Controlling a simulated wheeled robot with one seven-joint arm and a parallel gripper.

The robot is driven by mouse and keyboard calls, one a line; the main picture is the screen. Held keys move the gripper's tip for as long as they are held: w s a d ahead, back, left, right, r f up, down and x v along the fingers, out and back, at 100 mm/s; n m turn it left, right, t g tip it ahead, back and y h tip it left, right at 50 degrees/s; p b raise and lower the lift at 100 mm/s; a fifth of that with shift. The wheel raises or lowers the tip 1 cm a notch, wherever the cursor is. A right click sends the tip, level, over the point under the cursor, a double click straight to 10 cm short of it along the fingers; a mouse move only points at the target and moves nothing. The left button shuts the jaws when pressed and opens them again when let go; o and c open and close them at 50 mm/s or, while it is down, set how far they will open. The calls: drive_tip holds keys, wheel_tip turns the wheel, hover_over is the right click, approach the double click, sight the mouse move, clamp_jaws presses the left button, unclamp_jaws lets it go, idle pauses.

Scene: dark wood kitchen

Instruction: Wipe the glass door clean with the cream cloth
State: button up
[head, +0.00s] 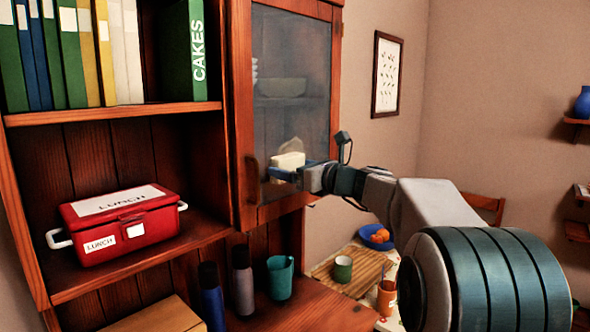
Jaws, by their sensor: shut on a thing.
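The glass door (291,62) is the wood-framed front of the upper cabinet. Its pane looks greyish and hazy, with bowls showing dimly behind it. My gripper (287,170) is at the lower part of the pane, shut on the cream cloth (290,159). The cloth is a small folded bundle at the fingers, against or very near the glass; I cannot tell whether it touches. A paler patch shows just above the cloth. The door's wooden handle (252,182) is to the left of my gripper.
Left of the door, open shelves hold books (72,50) and a red lunch box (118,222). Below, bottles (242,280) and a teal cup (280,277) stand on the counter. A table at the right holds a blue bowl (377,243) and a green cup (343,268).

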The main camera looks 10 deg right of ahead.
sight(299, 164)
drive_tip(key=shift+x, duration=0.95)
drive_tip(key=shift+d+p, duration=0.15)
drive_tip(key=shift+p, duration=0.15)
